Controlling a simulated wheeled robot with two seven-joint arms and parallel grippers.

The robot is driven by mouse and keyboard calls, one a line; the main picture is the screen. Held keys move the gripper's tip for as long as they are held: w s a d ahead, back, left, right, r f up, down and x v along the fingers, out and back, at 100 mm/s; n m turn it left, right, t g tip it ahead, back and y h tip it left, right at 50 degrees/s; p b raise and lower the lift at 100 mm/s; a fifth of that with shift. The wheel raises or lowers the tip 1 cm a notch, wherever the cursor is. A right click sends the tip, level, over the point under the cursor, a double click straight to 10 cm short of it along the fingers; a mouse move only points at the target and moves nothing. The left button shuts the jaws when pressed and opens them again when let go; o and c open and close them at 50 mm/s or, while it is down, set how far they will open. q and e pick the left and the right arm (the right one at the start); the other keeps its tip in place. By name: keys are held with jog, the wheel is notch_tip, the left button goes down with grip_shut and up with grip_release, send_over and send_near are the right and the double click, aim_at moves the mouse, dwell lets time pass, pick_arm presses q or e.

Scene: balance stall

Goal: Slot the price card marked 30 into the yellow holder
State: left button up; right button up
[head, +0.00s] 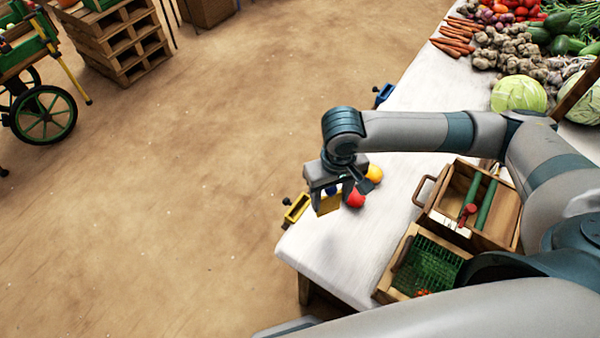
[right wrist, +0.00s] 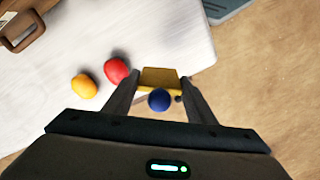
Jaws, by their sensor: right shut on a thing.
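My right gripper (head: 333,203) is shut on a yellow price card (head: 329,205), near the table's front left corner. The card also shows between the fingertips (right wrist: 160,88) in the right wrist view; its number cannot be read. Whether card and holder touch cannot be told. My left gripper is not in view.
A red item (head: 356,199) and a yellow item (head: 375,173) lie on the white table (head: 340,250) beside the gripper. A blue holder (head: 383,94) sits farther along the edge. A wooden caddy (head: 424,190) and a green-lined crate (head: 432,263) stand to the right.

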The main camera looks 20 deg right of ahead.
jog(key=w+a+n+p, duration=0.5)
jog(key=w+n+p, duration=0.1)
jog(key=p, duration=0.3)
jog(key=shift+w+a+r+n, duration=0.2)
jog(key=shift+w+n, duration=0.1)
jog(key=shift+w, duration=0.45)
jog(key=shift+f, duration=0.15)
jog(key=shift+f+b, duration=2.8)
jog(key=shift+b, duration=1.1)
jog(key=shift+f, duration=0.3)
jog(key=shift+s+d+f, duration=0.1)
jog(key=shift+f, duration=1.1)
